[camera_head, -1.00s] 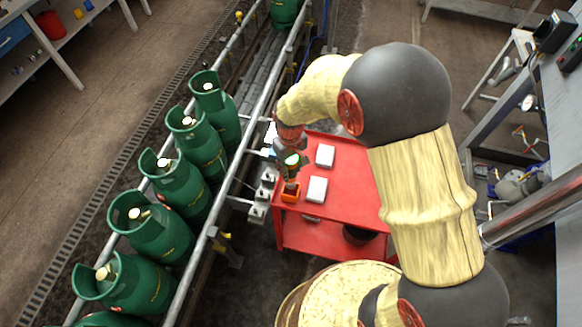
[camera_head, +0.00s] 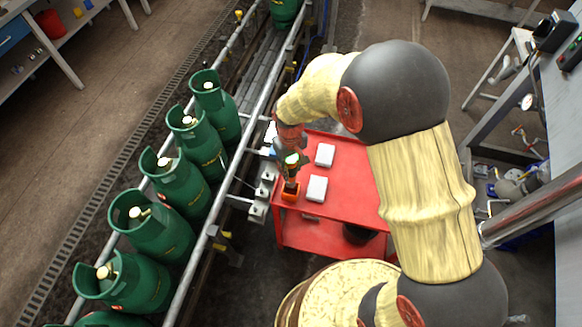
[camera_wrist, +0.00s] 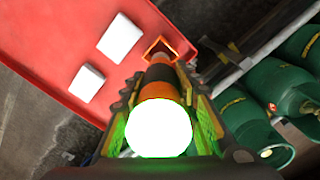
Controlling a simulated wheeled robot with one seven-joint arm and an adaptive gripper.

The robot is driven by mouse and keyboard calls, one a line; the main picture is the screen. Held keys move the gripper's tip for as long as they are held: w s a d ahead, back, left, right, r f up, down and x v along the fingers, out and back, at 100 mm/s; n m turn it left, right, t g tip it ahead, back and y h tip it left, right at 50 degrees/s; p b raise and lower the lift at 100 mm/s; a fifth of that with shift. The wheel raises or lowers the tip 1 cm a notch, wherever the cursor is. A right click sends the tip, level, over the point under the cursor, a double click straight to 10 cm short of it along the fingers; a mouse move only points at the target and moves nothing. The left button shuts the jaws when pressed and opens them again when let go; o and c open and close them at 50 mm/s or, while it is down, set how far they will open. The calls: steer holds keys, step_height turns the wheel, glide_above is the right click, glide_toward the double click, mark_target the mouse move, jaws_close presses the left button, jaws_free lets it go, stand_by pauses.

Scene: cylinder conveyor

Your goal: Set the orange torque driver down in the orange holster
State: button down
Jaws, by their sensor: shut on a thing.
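My gripper (camera_wrist: 162,98) is shut on the orange torque driver (camera_wrist: 161,78), whose rear end glows white with a green rim in the wrist view. The driver points away from the wrist camera, towards the orange holster (camera_wrist: 178,47). In the head view the gripper (camera_head: 291,160) is above the holster (camera_head: 290,196), which sits at the left edge of the red cart top. The driver's dark lower part is at the holster's opening; how deep it reaches inside I cannot tell.
Two white boxes (camera_head: 325,155) (camera_head: 317,188) lie on the red cart (camera_head: 345,205), right of the holster. Green gas cylinders (camera_head: 180,185) stand in a row along the conveyor rail (camera_head: 222,180) to the left. Grey blocks (camera_head: 259,209) sit between rail and cart.

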mark_target(290, 163)
steer(key=shift+f, duration=0.15)
steer(key=shift+f+b, duration=1.6)
steer(key=shift+f, duration=0.95)
steer(key=shift+f, duration=0.1)
steer(key=shift+f+b, duration=0.85)
steer(key=shift+f, duration=0.65)
steer(key=c, duration=1.3)
jaws_free()
steer(key=shift+o, duration=0.2)
step_height(290, 163, up, 12)
steer(key=shift+a, duration=0.1)
